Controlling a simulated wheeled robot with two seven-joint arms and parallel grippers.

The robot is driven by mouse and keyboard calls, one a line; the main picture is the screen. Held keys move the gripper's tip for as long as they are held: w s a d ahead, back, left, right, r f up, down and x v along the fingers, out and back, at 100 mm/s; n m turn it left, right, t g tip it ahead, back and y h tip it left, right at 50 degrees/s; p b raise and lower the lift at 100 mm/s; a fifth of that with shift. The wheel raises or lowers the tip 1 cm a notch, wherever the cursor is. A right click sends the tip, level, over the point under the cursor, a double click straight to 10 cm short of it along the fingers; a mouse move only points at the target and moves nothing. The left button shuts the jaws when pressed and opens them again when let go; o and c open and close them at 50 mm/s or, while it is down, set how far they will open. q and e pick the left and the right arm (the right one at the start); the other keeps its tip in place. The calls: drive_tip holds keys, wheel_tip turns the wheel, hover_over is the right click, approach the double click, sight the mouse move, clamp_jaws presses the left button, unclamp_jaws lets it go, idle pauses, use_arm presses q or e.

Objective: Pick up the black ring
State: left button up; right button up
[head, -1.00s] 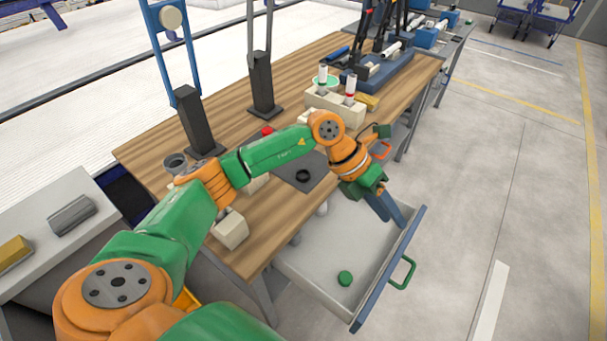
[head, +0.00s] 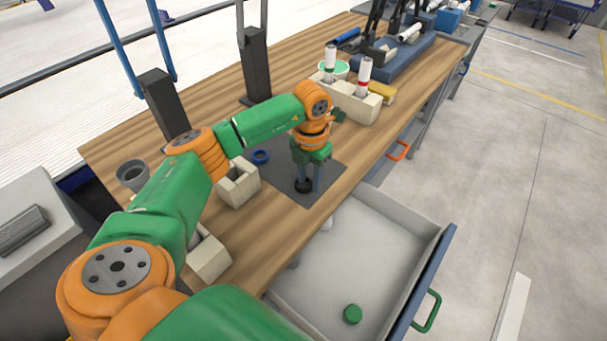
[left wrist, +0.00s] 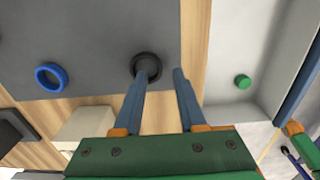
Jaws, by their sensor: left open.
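The black ring (head: 303,186) lies on the dark grey mat (head: 328,173) near the table's front edge. It also shows in the left wrist view (left wrist: 147,60), where one fingertip overlaps it and hides part of it. My left gripper (head: 311,182) points down at the ring with its fingers open. In the left wrist view my left gripper (left wrist: 165,73) has one finger over the ring and the other off to the right, with nothing held between them. I cannot tell whether a finger touches the ring.
A blue ring (head: 260,156) lies on the mat's far left part. Beige blocks (head: 238,188) stand left of the mat, and a beige holder (head: 350,102) with white tubes stands behind. An open drawer (head: 385,225) with a green disc (head: 352,314) juts out in front.

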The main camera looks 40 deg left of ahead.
use_arm(q)
drive_tip(key=shift+w+f, duration=0.2)
drive_tip(key=shift+f, duration=0.9)
drive_tip(key=shift+s+r, duration=0.1)
clamp_jaws()
drive_tip(key=shift+r, duration=0.1)
